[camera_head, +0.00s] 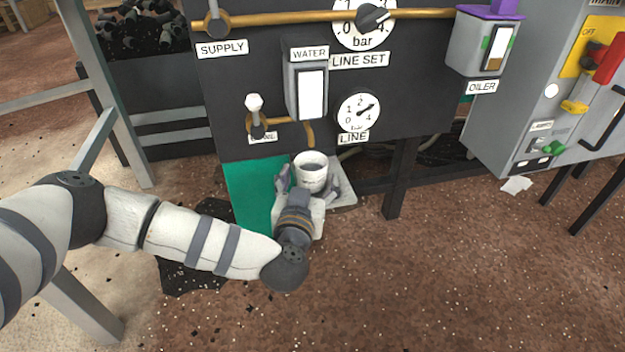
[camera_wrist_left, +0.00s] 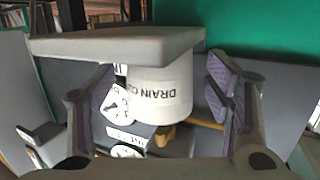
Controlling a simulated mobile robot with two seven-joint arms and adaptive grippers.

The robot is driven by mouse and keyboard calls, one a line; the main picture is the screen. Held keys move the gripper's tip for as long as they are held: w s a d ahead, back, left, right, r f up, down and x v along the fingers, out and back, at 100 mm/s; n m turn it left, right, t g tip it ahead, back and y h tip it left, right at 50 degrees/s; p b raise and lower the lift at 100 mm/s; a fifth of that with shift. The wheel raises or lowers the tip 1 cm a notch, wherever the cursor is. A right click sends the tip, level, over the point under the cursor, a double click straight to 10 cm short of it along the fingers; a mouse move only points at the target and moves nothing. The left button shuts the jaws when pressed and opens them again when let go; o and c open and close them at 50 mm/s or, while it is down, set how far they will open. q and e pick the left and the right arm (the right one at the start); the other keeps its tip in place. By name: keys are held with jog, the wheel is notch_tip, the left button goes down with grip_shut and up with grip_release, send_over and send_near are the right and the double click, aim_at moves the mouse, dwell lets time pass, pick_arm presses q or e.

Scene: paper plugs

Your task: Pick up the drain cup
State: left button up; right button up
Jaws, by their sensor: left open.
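The white drain cup (camera_head: 311,183) stands upright on a small pale grey shelf (camera_head: 345,195) below the black panel; its inside looks grey. In the left wrist view the cup (camera_wrist_left: 160,92) appears upside down, its printed label partly readable, with its base on the shelf (camera_wrist_left: 110,46). My left gripper (camera_head: 308,182) reaches the cup from the front. Its fingers are open, one on each side of the cup. In the left wrist view my left gripper (camera_wrist_left: 163,88) shows gaps between both finger pads and the cup. My right gripper is not in view.
The black panel (camera_head: 405,90) rises behind the cup, with the WATER box (camera_head: 293,88), LINE gauge (camera_head: 358,112) and a drain valve (camera_head: 255,115) above. A green sheet (camera_head: 250,195) is left of the shelf. A panel leg (camera_head: 402,180) stands to the right. Brown floor in front is open.

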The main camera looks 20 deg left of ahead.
pick_arm(q)
jog(key=c, duration=1.2)
jog(key=shift+c, duration=0.2)
